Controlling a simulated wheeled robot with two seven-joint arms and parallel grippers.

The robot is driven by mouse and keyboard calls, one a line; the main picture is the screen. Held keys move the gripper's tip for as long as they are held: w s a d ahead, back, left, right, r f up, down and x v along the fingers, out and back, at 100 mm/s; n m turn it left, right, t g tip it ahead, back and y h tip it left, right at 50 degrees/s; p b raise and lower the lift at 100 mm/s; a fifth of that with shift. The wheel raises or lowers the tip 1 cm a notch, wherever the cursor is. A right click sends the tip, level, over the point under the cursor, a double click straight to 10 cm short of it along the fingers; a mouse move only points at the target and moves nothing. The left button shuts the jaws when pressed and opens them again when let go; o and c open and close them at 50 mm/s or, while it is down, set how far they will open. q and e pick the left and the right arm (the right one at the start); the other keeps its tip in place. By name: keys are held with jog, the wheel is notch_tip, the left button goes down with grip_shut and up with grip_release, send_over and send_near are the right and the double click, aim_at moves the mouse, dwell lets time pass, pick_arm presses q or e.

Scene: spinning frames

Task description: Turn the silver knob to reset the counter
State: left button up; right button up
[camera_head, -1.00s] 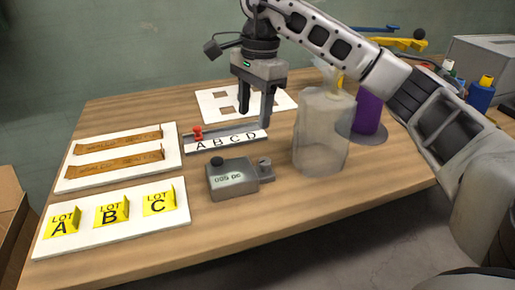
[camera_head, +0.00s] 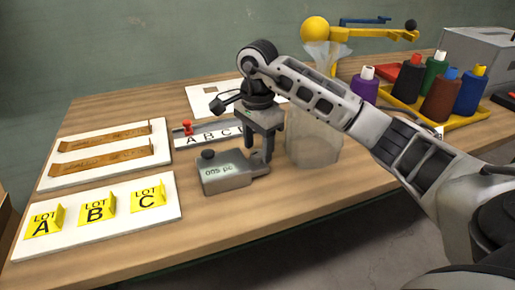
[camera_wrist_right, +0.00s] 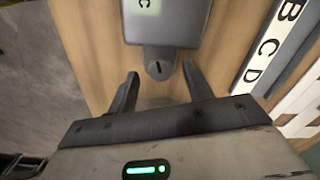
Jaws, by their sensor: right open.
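The counter (camera_head: 226,172) is a grey box on the table with a black button on top and a display that seems to read "005 pc". My right gripper (camera_head: 260,152) points down at that end of the counter and partly hides the knob in the head view. In the right wrist view its open fingers (camera_wrist_right: 160,76) stand on either side of the knob, with gaps showing. My left gripper is not in view.
A translucent container (camera_head: 314,140) stands just right of the gripper. A lettered rail (camera_head: 185,143) with a red pin lies behind the counter. A white board with yellow lot signs (camera_head: 97,208) is at left. Several bottles (camera_head: 438,95) stand at back right. Bare table lies in front.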

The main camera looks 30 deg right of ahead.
jog(key=shift+f, duration=0.5)
jog(key=c, duration=1)
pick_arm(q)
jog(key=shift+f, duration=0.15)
pick_arm(e)
jog(key=shift+r+m+p, duration=0.1)
jog(key=shift+m+p, duration=0.2)
jog(key=shift+m, duration=0.7)
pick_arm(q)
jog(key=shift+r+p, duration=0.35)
pick_arm(e)
jog(key=shift+m, duration=2)
